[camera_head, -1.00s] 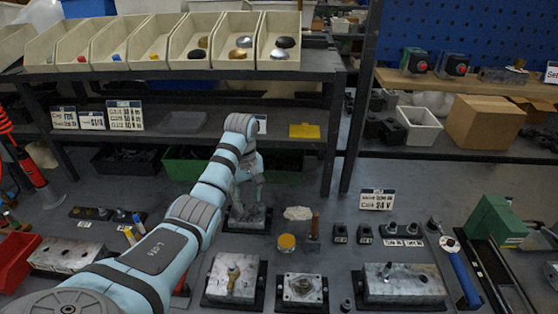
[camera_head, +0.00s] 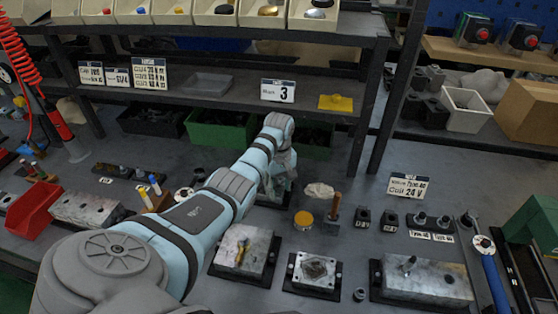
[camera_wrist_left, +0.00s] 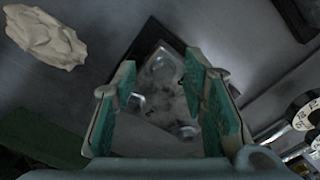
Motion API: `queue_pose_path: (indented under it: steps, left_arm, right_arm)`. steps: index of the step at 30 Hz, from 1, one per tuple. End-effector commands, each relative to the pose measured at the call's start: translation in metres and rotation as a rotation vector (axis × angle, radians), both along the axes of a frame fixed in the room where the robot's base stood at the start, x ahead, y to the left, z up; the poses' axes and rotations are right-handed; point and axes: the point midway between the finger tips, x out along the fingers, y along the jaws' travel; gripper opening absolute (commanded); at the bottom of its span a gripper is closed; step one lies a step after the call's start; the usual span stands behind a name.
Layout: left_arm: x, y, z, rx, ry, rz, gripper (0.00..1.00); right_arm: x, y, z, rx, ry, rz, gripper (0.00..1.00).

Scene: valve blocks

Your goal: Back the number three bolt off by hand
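My left gripper (camera_head: 272,192) is over a metal block at the back of the bench, below a sign with a 3 (camera_head: 278,90). In the left wrist view the gripper (camera_wrist_left: 160,80) is open, its two teal-padded fingers apart. Between and beyond them lies the block (camera_wrist_left: 165,80) on a dark base. Several hex bolt heads show on it: one near the left finger (camera_wrist_left: 136,103), one farther off (camera_wrist_left: 160,52), one low near the right finger (camera_wrist_left: 188,132). No finger is clearly touching a bolt. I cannot tell which bolt is number three. My right gripper is not in view.
Nearer are more metal blocks (camera_head: 244,249). Behind are a green bin (camera_head: 215,131) and the rack's shelf (camera_head: 230,105).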

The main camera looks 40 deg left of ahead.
Motion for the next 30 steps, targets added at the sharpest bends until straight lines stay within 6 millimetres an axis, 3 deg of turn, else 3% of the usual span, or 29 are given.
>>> queue_pose_path:
  steps: [8, 15, 20, 23, 30]
  left_arm:
    - [0.0003, -0.0002, -0.0028, 0.001, 0.0, -0.001, 0.39]
    - [0.0001, -0.0002, -0.0026, 0.001, 0.0, -0.001, 0.02]
    - [0.0004, -0.0002, -0.0024, 0.001, -0.001, 0.007, 0.0]
    - [0.0008, -0.0001, -0.0023, 0.001, -0.001, 0.117, 0.0]
    - [0.0032, 0.0002, -0.002, 0.004, -0.001, 0.714, 0.0]
  right_arm:
    - [-0.0065, 0.0001, -0.0007, 0.0, 0.011, -0.001, 0.4]
    - [-0.0069, 0.0005, -0.0008, 0.001, 0.012, -0.001, 0.4]
    - [-0.0067, 0.0008, -0.0008, 0.001, 0.012, -0.001, 0.4]
    - [-0.0066, 0.0012, -0.0008, 0.002, 0.011, -0.001, 0.4]
    - [-0.0062, 0.0013, -0.0008, 0.002, 0.011, -0.001, 0.4]
